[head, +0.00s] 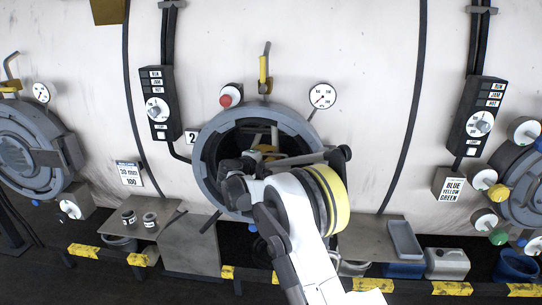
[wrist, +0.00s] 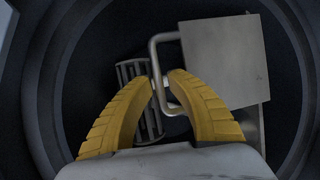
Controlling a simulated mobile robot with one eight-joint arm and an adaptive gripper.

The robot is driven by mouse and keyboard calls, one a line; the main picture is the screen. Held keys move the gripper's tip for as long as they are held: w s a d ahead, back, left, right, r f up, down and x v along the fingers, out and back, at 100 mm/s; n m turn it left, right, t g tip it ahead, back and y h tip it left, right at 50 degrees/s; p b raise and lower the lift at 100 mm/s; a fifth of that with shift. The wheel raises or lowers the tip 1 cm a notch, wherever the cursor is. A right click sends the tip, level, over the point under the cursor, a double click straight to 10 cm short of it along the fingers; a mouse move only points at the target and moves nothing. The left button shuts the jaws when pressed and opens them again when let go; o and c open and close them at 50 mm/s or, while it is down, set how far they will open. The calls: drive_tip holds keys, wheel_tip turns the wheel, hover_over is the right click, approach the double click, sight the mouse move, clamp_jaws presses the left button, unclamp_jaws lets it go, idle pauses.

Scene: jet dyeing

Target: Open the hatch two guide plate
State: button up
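The hatch two opening (head: 207,155) is a round dark port with a grey rim, marked "2", in the middle of the head view. In the wrist view the guide plate (wrist: 228,60) is a flat grey plate inside the port, right of centre. A bent metal handle (wrist: 166,36) stands out from its left side. My gripper (wrist: 162,76) has yellow fingers almost together, with the upright bar of the handle between the tips. It looks shut on the handle.
A slotted grey part (wrist: 131,72) lies behind the left finger. The port rim (wrist: 50,130) surrounds my gripper closely. A gauge (head: 322,96), a red-capped fitting (head: 230,96) and a yellow-sleeved lever (head: 264,72) sit around the hatch. A shelf (head: 365,240) juts out below right.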

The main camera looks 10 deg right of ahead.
clamp_jaws()
drive_tip(key=shift+s, duration=0.1)
drive_tip(key=s+a+f+m+t+h+b, duration=0.2)
drive_tip(key=s+f+b, duration=0.3)
drive_tip(key=s+b, duration=0.2)
drive_tip(key=s+a+f+m+t+h+b, duration=0.1)
drive_tip(key=s+a+f+t+h+b, duration=0.1)
drive_tip(key=s+f+b, duration=0.4)
drive_tip(key=shift+s+a+m+t+h+b, duration=0.45)
drive_tip(key=shift+s+h+b, duration=0.35)
drive_tip(key=shift+b, duration=1.35)
drive_tip(key=shift+s, duration=0.1)
